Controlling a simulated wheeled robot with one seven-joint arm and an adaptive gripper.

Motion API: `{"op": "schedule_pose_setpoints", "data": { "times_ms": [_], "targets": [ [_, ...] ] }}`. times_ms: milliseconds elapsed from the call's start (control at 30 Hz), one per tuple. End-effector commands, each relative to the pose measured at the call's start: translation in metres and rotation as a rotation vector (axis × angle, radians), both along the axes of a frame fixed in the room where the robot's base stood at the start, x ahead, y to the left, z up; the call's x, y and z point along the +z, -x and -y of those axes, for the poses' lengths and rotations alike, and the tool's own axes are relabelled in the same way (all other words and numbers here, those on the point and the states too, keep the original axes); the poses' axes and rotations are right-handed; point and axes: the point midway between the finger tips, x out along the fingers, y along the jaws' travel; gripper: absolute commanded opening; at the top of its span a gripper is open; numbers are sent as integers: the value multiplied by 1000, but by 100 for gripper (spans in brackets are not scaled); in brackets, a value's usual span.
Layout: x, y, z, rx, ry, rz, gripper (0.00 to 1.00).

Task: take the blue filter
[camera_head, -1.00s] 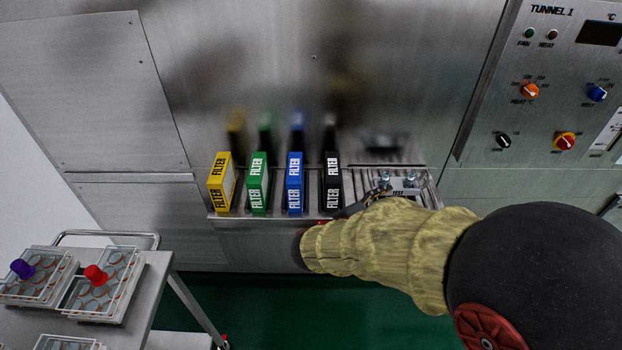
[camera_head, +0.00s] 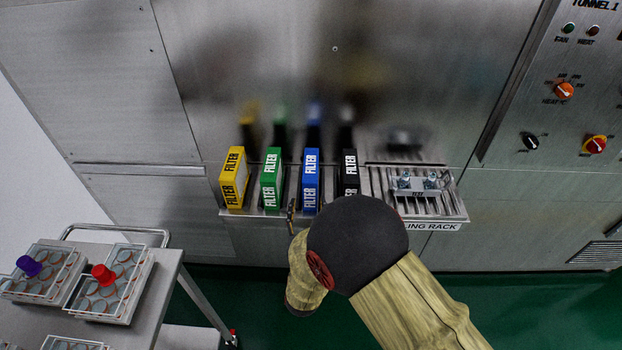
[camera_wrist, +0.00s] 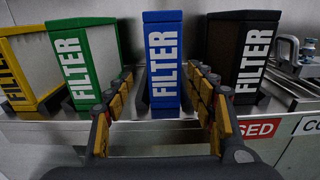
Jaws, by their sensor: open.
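The blue filter (camera_head: 311,182) stands upright on the steel shelf, between the green filter (camera_head: 271,180) and the black filter (camera_head: 349,172). The yellow filter (camera_head: 233,178) is at the far left of the row. In the wrist view the blue filter (camera_wrist: 163,60) is straight ahead, near the middle. My gripper (camera_wrist: 165,85) is open, with one finger on each side of the blue filter's line. The fingertips are near the gaps beside it; I cannot tell whether they touch it. In the head view my arm hides most of the gripper.
A rack (camera_head: 415,190) with metal fittings is right of the black filter. The green (camera_wrist: 85,62) and black (camera_wrist: 240,55) filters stand close to my fingers. A cart (camera_head: 150,290) with trays is at the lower left. A control panel (camera_head: 575,90) is at the right.

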Motion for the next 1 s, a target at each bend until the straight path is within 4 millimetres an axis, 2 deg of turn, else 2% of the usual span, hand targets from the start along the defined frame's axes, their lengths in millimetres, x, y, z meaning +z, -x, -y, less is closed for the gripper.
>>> {"op": "schedule_pose_setpoints", "data": {
  "times_ms": [267,533,767,1000],
  "targets": [
    [2,-24,5,-5,0,1,55],
    [4,-59,8,-4,1,-2,55],
    [6,-62,8,-3,1,-2,55],
    [6,-62,8,-3,1,-2,42]
  ]
}}
